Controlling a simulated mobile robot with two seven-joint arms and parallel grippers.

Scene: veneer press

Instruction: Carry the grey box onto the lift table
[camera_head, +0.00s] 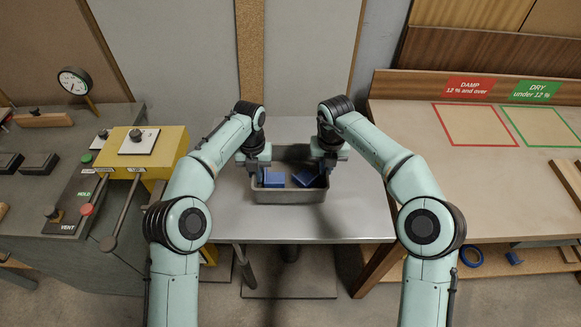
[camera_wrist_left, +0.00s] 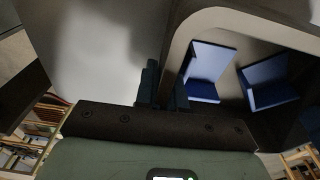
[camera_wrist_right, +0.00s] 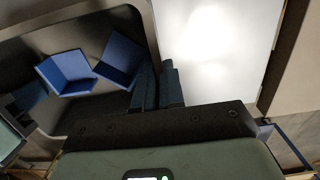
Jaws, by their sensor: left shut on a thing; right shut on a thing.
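The grey box (camera_head: 290,197) is an open tray with blue angled pieces (camera_head: 304,177) inside. It is level at the middle of the metal-topped lift table (camera_head: 352,215); I cannot tell whether it rests on the top or hangs just above it. My left gripper (camera_head: 261,164) is shut on the box's left wall, and my right gripper (camera_head: 329,164) is shut on its right wall. The box's rim shows between the fingers in the left wrist view (camera_wrist_left: 178,50) and beside the fingers in the right wrist view (camera_wrist_right: 150,40).
A control bench with a yellow press unit (camera_head: 150,150) and levers stands at the left. A wooden bench with a red-outlined DAMP area (camera_head: 475,125) and a green-outlined DRY area (camera_head: 545,126) stands at the right. Blue tape rolls (camera_head: 471,256) lie low at the right.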

